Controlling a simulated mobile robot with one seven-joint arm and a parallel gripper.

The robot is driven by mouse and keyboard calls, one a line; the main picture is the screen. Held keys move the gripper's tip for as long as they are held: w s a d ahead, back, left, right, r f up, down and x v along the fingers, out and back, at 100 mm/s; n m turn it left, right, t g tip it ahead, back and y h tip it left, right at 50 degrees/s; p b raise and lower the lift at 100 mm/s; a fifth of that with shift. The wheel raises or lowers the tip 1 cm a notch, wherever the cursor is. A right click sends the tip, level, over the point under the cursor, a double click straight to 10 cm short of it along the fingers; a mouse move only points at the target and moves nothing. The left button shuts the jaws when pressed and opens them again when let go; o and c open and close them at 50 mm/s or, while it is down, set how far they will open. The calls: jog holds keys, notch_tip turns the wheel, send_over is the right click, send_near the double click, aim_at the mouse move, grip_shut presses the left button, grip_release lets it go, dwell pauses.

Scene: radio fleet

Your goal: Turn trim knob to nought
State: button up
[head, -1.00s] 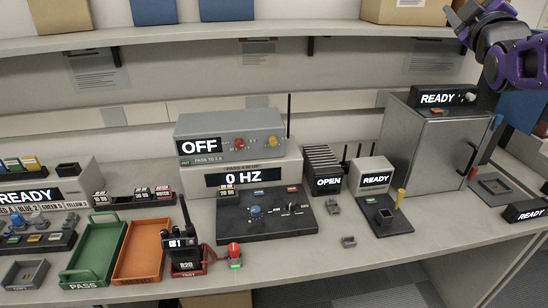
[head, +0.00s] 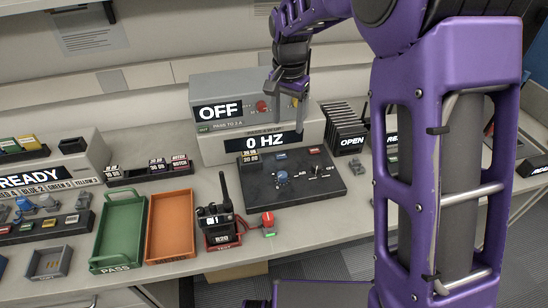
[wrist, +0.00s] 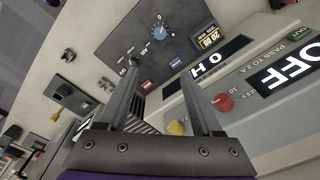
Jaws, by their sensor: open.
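A blue knob (head: 282,177) with a pointer and tick marks around it sits on a dark flat panel (head: 332,190). It also shows in the wrist view (wrist: 160,32). I cannot read which mark it points to. Behind the panel, a display (head: 263,142) reads "0 HZ". My gripper (head: 288,112) is open and empty, above and behind the panel, in front of the grey "OFF" box (head: 216,87). In the wrist view its fingers (wrist: 160,80) reach towards the panel, apart from the knob.
The "OFF" box has a red knob (wrist: 221,102) and a yellow knob (wrist: 176,128) close to my fingers. A radio (head: 217,222) stands upright in front of the panel, beside a red-topped button (head: 268,222). Green (head: 121,232) and orange (head: 170,228) trays lie at left.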

aim_at(282, 175)
jog(key=shift+m+g, duration=0.3)
jog(key=f, duration=1.2)
jog(key=s+a+f+b, duration=0.1)
jog(key=f, duration=0.4)
jog(key=shift+f, duration=0.4)
grip_shut()
